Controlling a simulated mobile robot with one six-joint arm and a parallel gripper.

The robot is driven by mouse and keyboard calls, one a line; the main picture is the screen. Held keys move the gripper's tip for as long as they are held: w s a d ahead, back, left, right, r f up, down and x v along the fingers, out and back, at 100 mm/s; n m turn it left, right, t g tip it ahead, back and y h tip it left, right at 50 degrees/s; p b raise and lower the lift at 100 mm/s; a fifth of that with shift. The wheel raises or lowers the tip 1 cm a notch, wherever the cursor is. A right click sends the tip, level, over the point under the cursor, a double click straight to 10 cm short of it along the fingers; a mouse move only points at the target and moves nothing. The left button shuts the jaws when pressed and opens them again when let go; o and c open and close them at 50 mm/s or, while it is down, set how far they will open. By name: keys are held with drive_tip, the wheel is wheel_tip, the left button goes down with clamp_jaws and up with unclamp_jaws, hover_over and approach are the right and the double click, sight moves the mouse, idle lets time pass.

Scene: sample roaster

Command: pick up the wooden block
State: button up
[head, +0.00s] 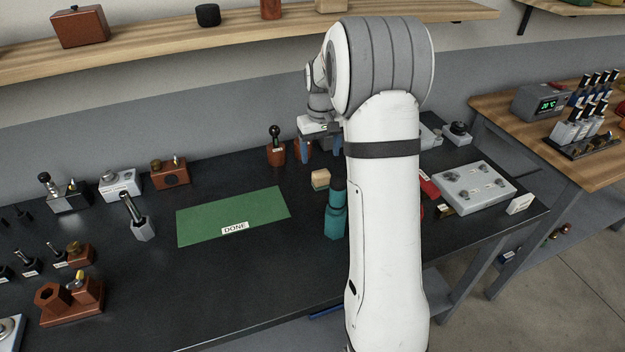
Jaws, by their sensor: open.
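A small light wooden block (320,180) sits on the black bench, to the right of the green DONE mat (235,213) and just behind a teal bottle-like object (336,212). My gripper (321,149) is open, with its blue fingers pointing down. In the picture it shows above and behind the block, apart from it. A red-brown object (302,150) shows close by the fingers, partly hidden; I cannot tell whether it lies between them. My white arm covers part of the bench to the right of the block.
A red-brown holder with a black-knobbed tool (276,147) stands left of my gripper. A grey tray (473,187) and red items lie right of my arm. Several tools and holders stand at the left. The bench in front of the mat is clear. A wooden shelf (230,42) runs above.

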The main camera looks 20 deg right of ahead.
sight(321, 173)
drive_tip(key=f, duration=0.1)
drive_tip(key=w+d+f, duration=0.1)
drive_tip(key=w+f, duration=0.1)
drive_tip(key=f, duration=0.1)
drive_tip(key=shift+d, duration=0.3)
drive_tip(key=f, duration=0.5)
drive_tip(key=f+p, duration=0.1)
drive_tip(key=f, duration=0.1)
drive_tip(key=shift+a+f, duration=0.15)
drive_tip(key=shift+a, duration=0.1)
drive_tip(key=shift+s, duration=0.1)
drive_tip(key=shift+c, duration=0.5)
drive_tip(key=c, duration=1)
wheel_tip(321, 173, up, 10)
drive_tip(key=shift+r+b, duration=0.1)
drive_tip(key=shift+b, duration=0.45)
